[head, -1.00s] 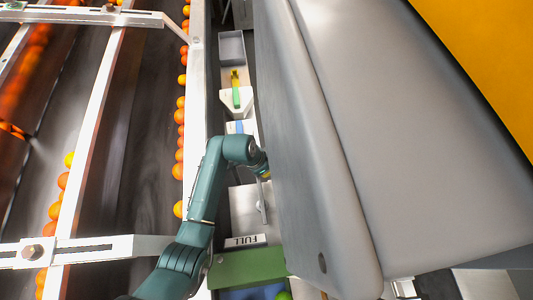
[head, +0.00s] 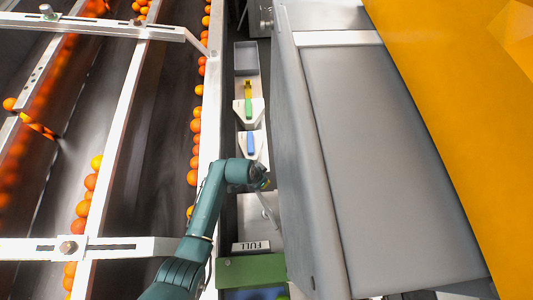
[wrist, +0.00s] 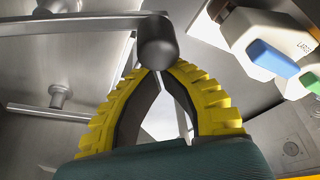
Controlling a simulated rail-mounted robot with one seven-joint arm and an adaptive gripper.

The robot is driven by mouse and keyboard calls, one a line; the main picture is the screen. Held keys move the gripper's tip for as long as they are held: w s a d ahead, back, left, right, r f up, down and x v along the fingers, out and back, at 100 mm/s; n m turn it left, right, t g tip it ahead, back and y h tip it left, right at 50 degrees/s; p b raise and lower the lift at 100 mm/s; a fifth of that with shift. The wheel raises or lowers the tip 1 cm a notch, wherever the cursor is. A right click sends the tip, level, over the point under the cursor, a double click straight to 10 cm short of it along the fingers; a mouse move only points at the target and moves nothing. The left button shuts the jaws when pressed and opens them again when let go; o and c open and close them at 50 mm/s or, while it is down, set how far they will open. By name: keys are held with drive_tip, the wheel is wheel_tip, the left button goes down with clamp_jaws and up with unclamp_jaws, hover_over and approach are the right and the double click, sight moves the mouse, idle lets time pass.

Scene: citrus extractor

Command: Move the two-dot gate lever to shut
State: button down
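A thin metal gate lever (head: 268,208) stands below my gripper in the head view, slanting down to the right, beside the FULL sign. In the wrist view a flat bar (wrist: 75,24) enters from the left and ends in a dark rounded knob (wrist: 157,40). My gripper (wrist: 159,68) has its yellow fingers arched inward, with the tips close on both sides of the knob's lower end. The knob covers part of the tips. In the head view my gripper (head: 264,184) is small and partly hidden against the grey housing. No dot marks can be made out.
The FULL sign (head: 251,246) and a green bar (head: 251,270) are below. The large grey housing (head: 305,170) bounds the right; the white conveyor rail (head: 211,110) bounds the left.

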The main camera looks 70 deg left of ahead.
drive_tip(key=s+n+p, duration=0.1)
drive_tip(key=p, duration=0.1)
drive_tip(key=s+n+p, duration=0.1)
drive_tip(key=s+n, duration=0.1)
drive_tip(key=shift+s+d+r+g+y+p, duration=0.1)
drive_tip(key=shift+d+r+g+y+p, duration=0.1)
drive_tip(key=shift+g+y+p, duration=0.2)
drive_tip(key=shift+s+d+f+n+y+p, duration=0.1)
drive_tip(key=shift+s+f+n+y+p, duration=0.05)
drive_tip(key=shift+s+n+p, duration=0.4)
drive_tip(key=shift+s+d+f+n+y+p, duration=0.15)
drive_tip(key=shift+s+n+p, duration=0.25)
drive_tip(key=shift+n, duration=0.25)
drive_tip(key=shift+r, duration=0.1)
drive_tip(key=p+v, duration=1)
drive_tip(key=p, duration=0.1)
drive_tip(key=shift+w, duration=0.15)
